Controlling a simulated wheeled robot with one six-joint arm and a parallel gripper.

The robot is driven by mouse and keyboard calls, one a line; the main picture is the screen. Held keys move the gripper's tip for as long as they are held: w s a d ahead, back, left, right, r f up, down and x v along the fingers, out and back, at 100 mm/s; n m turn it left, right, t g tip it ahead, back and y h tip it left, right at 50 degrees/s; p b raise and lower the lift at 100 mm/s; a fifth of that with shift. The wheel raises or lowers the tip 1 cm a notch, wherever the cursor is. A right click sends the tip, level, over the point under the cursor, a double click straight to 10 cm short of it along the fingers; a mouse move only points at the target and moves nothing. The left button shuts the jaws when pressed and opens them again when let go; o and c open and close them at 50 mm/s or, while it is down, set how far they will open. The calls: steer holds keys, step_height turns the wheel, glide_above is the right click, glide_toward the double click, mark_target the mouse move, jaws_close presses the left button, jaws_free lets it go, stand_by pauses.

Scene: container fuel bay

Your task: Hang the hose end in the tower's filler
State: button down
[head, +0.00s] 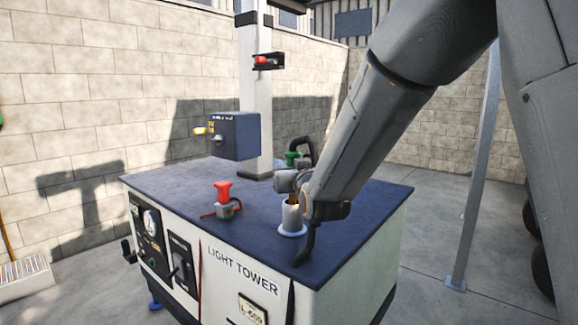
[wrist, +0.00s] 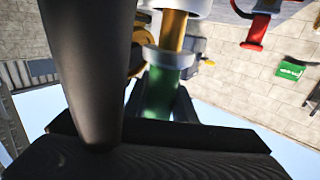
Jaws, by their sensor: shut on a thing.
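The light tower (head: 175,176) has a dark flat top. The white filler neck (head: 292,218) stands up from its right part with a pale blue ring at its foot; its rim shows at the top edge of the wrist view (wrist: 190,6). The hose end has a green part (wrist: 160,92), a grey collar and a brass spout (wrist: 172,32). In the head view the spout shows just at the filler's mouth; how deep it sits is hidden. My gripper (wrist: 160,108) is shut on the hose end, beside and above the filler. My arm hides part of it.
A red-handled fitting (head: 223,195) stands on the top, left of the filler. A dark blue box (head: 234,136) sits by the pale mast (head: 257,95), which carries a red-knobbed bracket (head: 266,61). A grey post (head: 475,170) stands at right. The front left top is clear.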

steer(key=shift+f+b, duration=0.9)
steer(key=shift+f, duration=0.35)
steer(key=c, duration=1.4)
jaws_free()
steer(key=shift+a, duration=0.1)
steer(key=shift+d+f, duration=0.1)
steer(key=shift+d, duration=0.2)
steer(key=v, duration=0.5)
steer(key=b+v, duration=0.1)
steer(key=v, duration=0.1)
steer(key=shift+s+a, duration=0.2)
steer(key=shift+s, duration=0.3)
steer(key=shift+r, duration=0.25)
